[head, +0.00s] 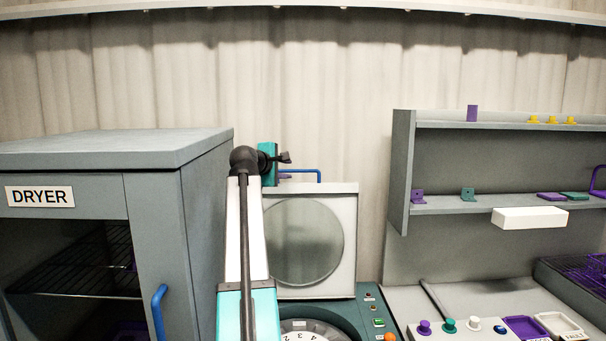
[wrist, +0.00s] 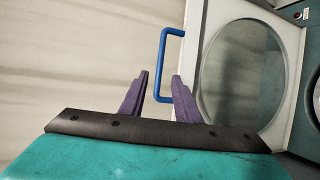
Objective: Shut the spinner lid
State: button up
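The spinner lid (head: 348,240) stands raised and upright, a pale square panel with a round grey window. Its blue handle (head: 305,171) is at the top edge. In the wrist view, the lid (wrist: 277,25) is at the right and the blue handle (wrist: 163,50) juts from its left side. My gripper (wrist: 161,77) has two purple fingers spread apart, with part of the handle showing between them. Whether the fingertips reach around the handle or stop short is unclear. In the head view, my gripper (head: 286,178) is beside the handle, mostly hidden by my wrist.
The spinner body (head: 370,318), with a numbered dial and buttons, is below the lid. A grey dryer (head: 200,215) stands close on the left. A shelf unit (head: 402,165) with small parts and a white box (head: 530,218) is on the right.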

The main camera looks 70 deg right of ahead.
aim_at(301, 171)
jog(key=p+x, duration=0.4)
jog(key=x, duration=0.8)
jog(key=shift+s+d, duration=0.15)
jog(key=shift+d, duration=0.25)
jog(key=shift+d+f+p, duration=0.3)
jog(key=shift+d+p, duration=0.05)
jog(key=shift+d, duration=0.2)
grip_shut()
